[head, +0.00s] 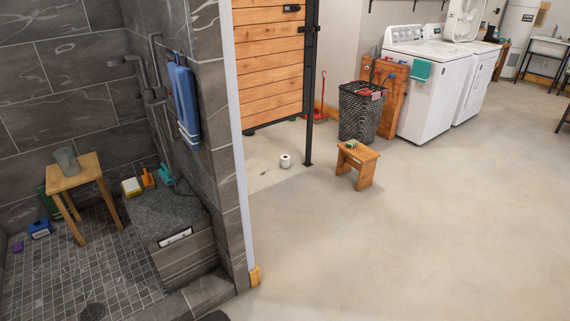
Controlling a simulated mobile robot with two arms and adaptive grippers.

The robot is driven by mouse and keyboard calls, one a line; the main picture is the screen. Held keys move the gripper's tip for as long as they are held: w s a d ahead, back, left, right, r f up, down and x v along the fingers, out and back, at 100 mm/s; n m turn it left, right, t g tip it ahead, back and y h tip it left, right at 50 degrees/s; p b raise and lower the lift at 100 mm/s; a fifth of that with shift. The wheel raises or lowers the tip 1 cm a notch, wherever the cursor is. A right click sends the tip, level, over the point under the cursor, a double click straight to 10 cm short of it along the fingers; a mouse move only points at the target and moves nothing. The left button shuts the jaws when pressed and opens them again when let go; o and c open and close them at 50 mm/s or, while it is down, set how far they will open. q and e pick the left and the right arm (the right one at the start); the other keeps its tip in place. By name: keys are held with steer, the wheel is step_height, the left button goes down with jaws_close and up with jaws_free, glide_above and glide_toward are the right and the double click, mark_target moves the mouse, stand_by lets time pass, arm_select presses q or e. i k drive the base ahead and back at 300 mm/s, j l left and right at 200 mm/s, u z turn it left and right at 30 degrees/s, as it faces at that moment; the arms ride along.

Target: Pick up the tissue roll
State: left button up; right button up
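The tissue roll (285,161) is a small white roll with a dark core opening on top. Neither of my grippers shows in the head view.
A small wooden stool (357,165), a black basket (360,115) and a black post (309,130) stand near the roll. The concrete floor in front is clear.

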mark_target(285, 159)
steer(key=i+l+z, duration=0.2)
steer(key=i+z, duration=0.15)
steer(key=i+l+z, duration=0.1)
steer(key=i+z, duration=0.25)
steer(key=i, duration=0.5)
steer(key=i+l+u, duration=0.1)
steer(key=i, duration=0.4)
steer(key=i+l, duration=0.15)
steer(key=i, duration=0.35)
steer(key=j+u, duration=0.05)
